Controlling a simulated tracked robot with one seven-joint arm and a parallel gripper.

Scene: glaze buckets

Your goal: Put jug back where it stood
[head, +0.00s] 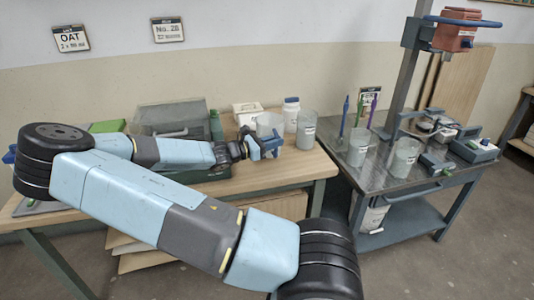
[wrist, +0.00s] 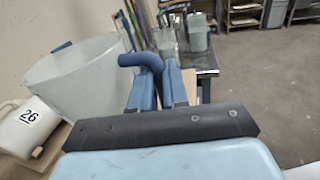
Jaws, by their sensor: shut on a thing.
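The jug (head: 268,121) is a translucent, wide-mouthed vessel by the right part of the wooden table, partly behind my gripper (head: 270,144). In the wrist view the jug (wrist: 78,80) fills the left side, its open rim towards the top. A dark blue curved handle (wrist: 141,61) sits between the two blue fingers of my gripper (wrist: 157,88), which is shut on it. The jug's lower part is hidden in both views, so I cannot tell whether it touches the table.
The wooden table (head: 285,172) also holds a labelled clear container (head: 306,132), a white bottle (head: 291,112) and a grey case (head: 170,117). A white item marked 26 (wrist: 28,127) is close to the jug. The metal table (head: 375,178) carries two translucent buckets and upright coloured sticks.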

